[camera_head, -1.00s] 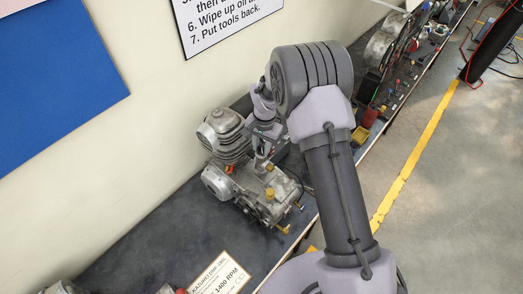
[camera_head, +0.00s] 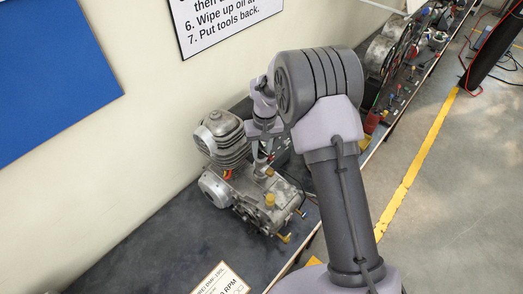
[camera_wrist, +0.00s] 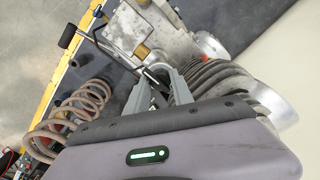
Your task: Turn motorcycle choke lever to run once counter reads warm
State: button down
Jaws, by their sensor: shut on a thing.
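The motorcycle engine (camera_head: 240,185) stands on the dark bench, its finned cylinder toward the wall and its grey crankcase toward the bench edge. In the wrist view its fins (camera_wrist: 222,82) are beside my fingers and the crankcase (camera_wrist: 165,28) lies beyond them. My gripper (camera_head: 261,170) reaches down beside the cylinder. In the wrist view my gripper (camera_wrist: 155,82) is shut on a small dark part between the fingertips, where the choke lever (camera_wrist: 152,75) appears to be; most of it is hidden. I cannot make out a counter reading.
A paper card (camera_head: 222,280) marked RPM lies on the bench at the bottom. A coil spring (camera_wrist: 78,115) stands close to my gripper in the wrist view. Other engine parts (camera_head: 395,50) crowd the bench farther back. The bench top (camera_head: 140,235) left of the engine is clear.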

aim_at(264, 152)
dwell(0.4)
jog(key=c, duration=1.1)
grip_release()
jog(key=shift+r, duration=0.1)
notch_tip(264, 152, up, 17)
jog(key=shift+d+r, duration=0.15)
jog(key=shift+d, duration=0.3)
jog(key=shift+w, duration=0.1)
